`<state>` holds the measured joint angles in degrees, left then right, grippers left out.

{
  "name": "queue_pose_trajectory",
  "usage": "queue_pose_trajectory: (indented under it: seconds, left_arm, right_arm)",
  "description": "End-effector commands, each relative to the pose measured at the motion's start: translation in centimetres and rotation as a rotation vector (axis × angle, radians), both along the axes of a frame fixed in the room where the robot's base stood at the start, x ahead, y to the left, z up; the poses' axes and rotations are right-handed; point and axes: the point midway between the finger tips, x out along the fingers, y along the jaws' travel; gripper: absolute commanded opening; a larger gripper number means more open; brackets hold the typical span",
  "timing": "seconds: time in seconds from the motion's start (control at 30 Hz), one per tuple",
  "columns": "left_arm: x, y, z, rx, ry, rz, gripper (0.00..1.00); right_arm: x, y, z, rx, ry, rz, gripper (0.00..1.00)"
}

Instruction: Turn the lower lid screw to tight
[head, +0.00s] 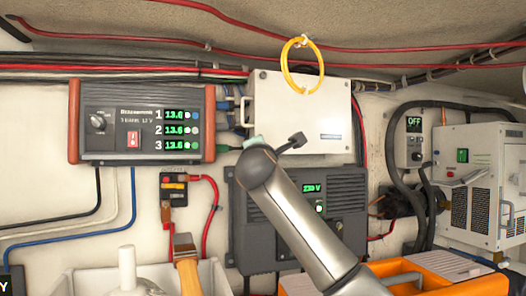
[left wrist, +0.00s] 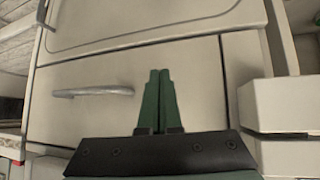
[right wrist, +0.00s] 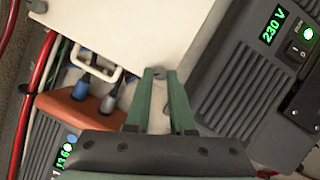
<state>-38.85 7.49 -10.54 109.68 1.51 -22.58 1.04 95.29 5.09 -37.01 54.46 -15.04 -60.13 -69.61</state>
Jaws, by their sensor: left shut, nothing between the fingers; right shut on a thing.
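The white lid box (head: 300,105) is mounted on the back wall; it also shows in the right wrist view (right wrist: 150,30). My right gripper (right wrist: 160,76) has its green fingertips at the box's edge, shut on the small grey lower lid screw (right wrist: 158,71). In the head view my right gripper (head: 250,143) is at the box's lower left corner and the arm hides the screw. The screw's turn angle cannot be told. My left gripper (left wrist: 158,100) is shut and empty, in front of a pale cabinet front with a handle (left wrist: 93,92).
A power supply with green digits (head: 140,122) is left of the box. A dark 230 V unit (head: 335,205) is below it. A yellow ring (head: 302,65) hangs in front of the box's top. A brush (head: 186,262) and an orange case (head: 440,272) are low in front.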

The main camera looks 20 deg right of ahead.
Motion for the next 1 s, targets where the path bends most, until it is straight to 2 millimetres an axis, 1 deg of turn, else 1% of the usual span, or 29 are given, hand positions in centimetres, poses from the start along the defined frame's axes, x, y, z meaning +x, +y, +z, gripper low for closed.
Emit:
queue_pose_trajectory:
  seconds: [0.2,0.5,0.73,1.0]
  left_arm:
    - [-0.01,0.00,-0.01,0.000,0.000,0.000,0.00]
    - [-0.01,0.00,-0.01,0.000,0.000,0.000,0.00]
    - [-0.03,0.00,-0.02,0.000,0.000,0.000,0.00]
    - [-0.03,0.01,-0.02,0.000,0.001,0.000,0.00]
  right_arm:
    - [-0.02,0.14,0.30,0.207,0.009,0.000,0.00]
    - [-0.02,0.11,0.53,0.465,0.019,-0.002,0.00]
    - [-0.01,0.07,0.66,0.603,0.024,-0.002,0.00]
    - [0.00,0.07,0.73,0.686,0.027,-0.001,0.00]
